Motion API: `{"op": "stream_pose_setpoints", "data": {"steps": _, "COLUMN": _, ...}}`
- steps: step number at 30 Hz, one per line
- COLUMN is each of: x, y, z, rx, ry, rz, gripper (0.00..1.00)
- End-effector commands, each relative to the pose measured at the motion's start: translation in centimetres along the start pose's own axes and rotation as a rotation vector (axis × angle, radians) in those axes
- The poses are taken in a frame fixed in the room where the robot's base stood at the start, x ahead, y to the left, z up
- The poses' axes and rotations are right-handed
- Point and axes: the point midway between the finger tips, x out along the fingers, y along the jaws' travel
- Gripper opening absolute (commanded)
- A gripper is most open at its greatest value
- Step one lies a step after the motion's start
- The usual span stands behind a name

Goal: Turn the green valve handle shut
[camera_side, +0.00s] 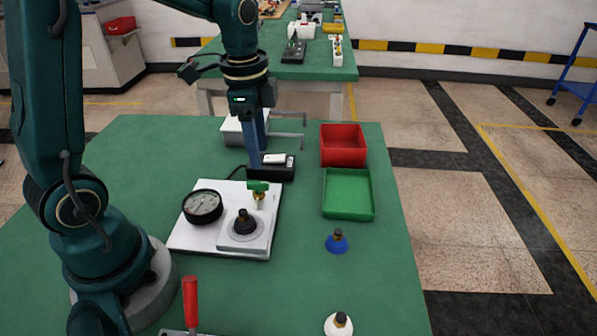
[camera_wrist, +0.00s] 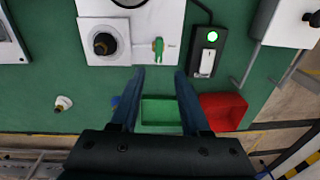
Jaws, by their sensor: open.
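The green valve handle (camera_side: 258,185) sits on a pale, brass-coloured stem on the white panel (camera_side: 186,243). In the wrist view the handle (camera_wrist: 158,46) points up and down the picture near the panel's edge. My gripper (camera_side: 254,166) hangs pointing down above and just behind the handle in the side view. In the wrist view the two dark fingers of my gripper (camera_wrist: 156,72) are spread apart with nothing between the tips. The handle shows just beyond the tips, a little above them in the picture. Any contact with it cannot be told.
The panel also carries a round gauge (camera_side: 202,206) and a black knob (camera_side: 243,224). A black switch box (camera_wrist: 208,50) with a green light stands close by. Red tray (camera_side: 343,145), green tray (camera_side: 348,193) and blue-based fitting (camera_side: 337,241) lie right. A white box (camera_side: 232,130) with grey rods stands behind.

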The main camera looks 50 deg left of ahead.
Motion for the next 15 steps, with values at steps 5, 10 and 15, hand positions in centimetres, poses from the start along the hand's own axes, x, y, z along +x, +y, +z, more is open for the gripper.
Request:
{"op": "stream_pose_setpoints", "data": {"steps": 5, "x": 2.1, "y": -0.2, "z": 0.8, "rx": -0.033, "ry": -0.035, "rz": 0.060, "gripper": 0.46}}
{"op": "stream_pose_setpoints", "data": {"steps": 10, "x": 3.7, "y": 0.0, "z": 1.0, "rx": -0.039, "ry": -0.040, "rz": 0.069, "gripper": 0.46}}
{"op": "stream_pose_setpoints", "data": {"steps": 15, "x": 5.9, "y": 0.1, "z": 1.1, "rx": -0.039, "ry": -0.040, "rz": 0.069, "gripper": 0.46}}
